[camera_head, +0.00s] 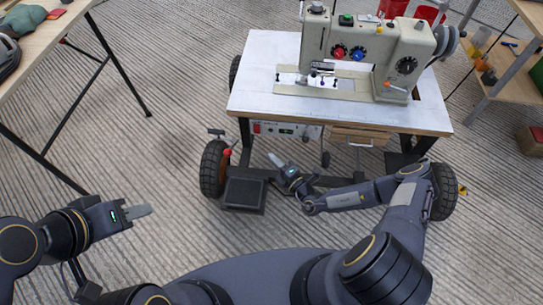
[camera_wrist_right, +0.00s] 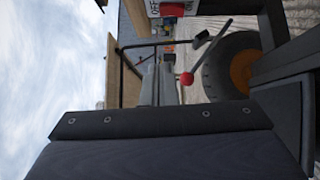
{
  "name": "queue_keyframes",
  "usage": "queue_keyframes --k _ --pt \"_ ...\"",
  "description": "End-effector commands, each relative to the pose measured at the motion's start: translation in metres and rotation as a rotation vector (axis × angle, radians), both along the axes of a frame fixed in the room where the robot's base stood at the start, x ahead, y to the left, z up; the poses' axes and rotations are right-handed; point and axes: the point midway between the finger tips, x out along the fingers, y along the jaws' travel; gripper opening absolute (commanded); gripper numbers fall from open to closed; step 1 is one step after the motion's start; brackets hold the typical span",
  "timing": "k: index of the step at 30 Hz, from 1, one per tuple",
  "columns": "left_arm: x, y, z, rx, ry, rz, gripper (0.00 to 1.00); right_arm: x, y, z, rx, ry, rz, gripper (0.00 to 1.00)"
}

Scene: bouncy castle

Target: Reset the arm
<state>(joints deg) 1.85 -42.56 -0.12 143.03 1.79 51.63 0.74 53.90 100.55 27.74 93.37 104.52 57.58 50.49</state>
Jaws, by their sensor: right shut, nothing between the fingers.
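My left gripper (camera_head: 138,211) is low at the left, its tip pointing right over bare floor. Its fingers overlap in this view, so I cannot tell whether they are apart. My right arm reaches across in front of the sewing machine table (camera_head: 258,60). My right gripper (camera_head: 275,160) points up and left, just below the table's front edge near the control box. It is shut and empty. In the right wrist view its fingers (camera_wrist_right: 157,82) are together, close beside a lever with a red ball (camera_wrist_right: 187,78).
The sewing machine (camera_head: 345,45) stands on the wheeled table. A black pedal (camera_head: 244,193) and a wheel (camera_head: 213,168) are near my right gripper. Wooden tables stand at the upper left (camera_head: 45,48) and upper right (camera_head: 520,75). The floor at left centre is clear.

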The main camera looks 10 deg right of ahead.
Motion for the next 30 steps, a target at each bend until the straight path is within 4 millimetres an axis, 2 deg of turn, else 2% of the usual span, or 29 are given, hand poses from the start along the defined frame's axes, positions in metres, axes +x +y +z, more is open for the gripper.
queue_keyframes --k 13,16,20,23,27,30 --pt "0.000 0.000 0.000 0.000 0.000 0.000 0.36 0.001 0.000 0.001 -0.003 -0.003 0.003 0.00" --pt "0.000 0.000 0.000 0.000 0.000 0.000 0.36 0.003 -0.002 0.013 -0.050 -0.047 0.037 0.00" --pt "0.000 0.000 0.000 0.000 0.000 0.000 0.36 0.005 -0.003 0.059 -0.223 -0.215 0.172 0.00" --pt "0.000 0.000 0.000 0.000 0.000 0.000 0.36 -0.002 -0.001 0.108 -0.423 -0.413 0.326 0.00" --pt "0.000 0.000 0.000 0.000 0.000 0.000 0.36 -0.025 0.005 0.170 -0.707 -0.703 0.542 0.00" --pt "0.000 0.000 0.000 0.000 0.000 0.000 0.36 -0.048 0.006 0.208 -0.903 -0.908 0.687 0.00"
